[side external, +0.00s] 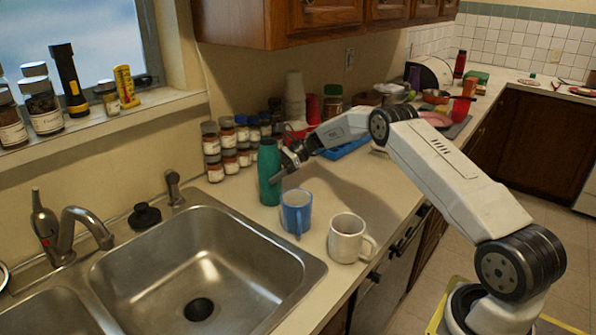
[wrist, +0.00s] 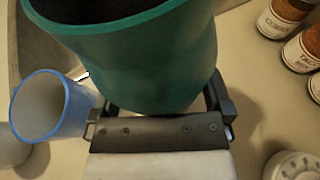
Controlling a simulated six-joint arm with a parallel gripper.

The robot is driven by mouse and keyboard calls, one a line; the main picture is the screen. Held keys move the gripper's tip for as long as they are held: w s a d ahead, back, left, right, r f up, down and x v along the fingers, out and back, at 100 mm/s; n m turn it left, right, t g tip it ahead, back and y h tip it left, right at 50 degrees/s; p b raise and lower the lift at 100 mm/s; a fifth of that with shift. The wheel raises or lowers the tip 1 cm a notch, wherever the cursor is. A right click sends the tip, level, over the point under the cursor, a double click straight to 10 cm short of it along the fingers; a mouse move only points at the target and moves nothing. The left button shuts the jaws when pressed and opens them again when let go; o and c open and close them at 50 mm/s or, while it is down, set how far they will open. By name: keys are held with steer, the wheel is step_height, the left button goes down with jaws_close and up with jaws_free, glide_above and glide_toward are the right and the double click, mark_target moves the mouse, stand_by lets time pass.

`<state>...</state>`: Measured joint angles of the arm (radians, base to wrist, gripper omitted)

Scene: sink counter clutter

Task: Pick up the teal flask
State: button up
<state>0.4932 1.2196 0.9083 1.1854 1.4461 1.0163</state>
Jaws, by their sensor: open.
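The teal flask (side external: 269,172) stands upright on the counter just behind the sink's right corner, in front of the spice jars. It fills the upper middle of the wrist view (wrist: 150,60), its open top facing the camera. My gripper (side external: 277,172) is at the flask's right side in the side view. In the wrist view my gripper (wrist: 160,108) is open, with a finger on each side of the flask's near wall. The fingertips are partly hidden by the flask, and I cannot tell whether they touch it.
A blue mug (side external: 296,213) stands close in front of the flask, also at left in the wrist view (wrist: 45,105). A white mug (side external: 347,240) is to its right. Stacked spice jars (side external: 229,145) stand behind.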

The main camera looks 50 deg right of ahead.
mark_target(272, 159)
stand_by(0.3)
steer(key=c, duration=1)
steer(key=shift+c, duration=0.2)
steer(key=shift+r, duration=0.15)
steer(key=shift+r, duration=1.4)
steer(key=shift+s+r, duration=0.4)
steer(key=shift+r, duration=0.2)
steer(key=s+a+r, duration=0.2)
steer(key=s+r, duration=0.6)
steer(key=s, duration=0.5)
steer(key=shift+a+r, duration=0.35)
steer(key=shift+r, duration=0.05)
steer(key=shift+w, duration=0.1)
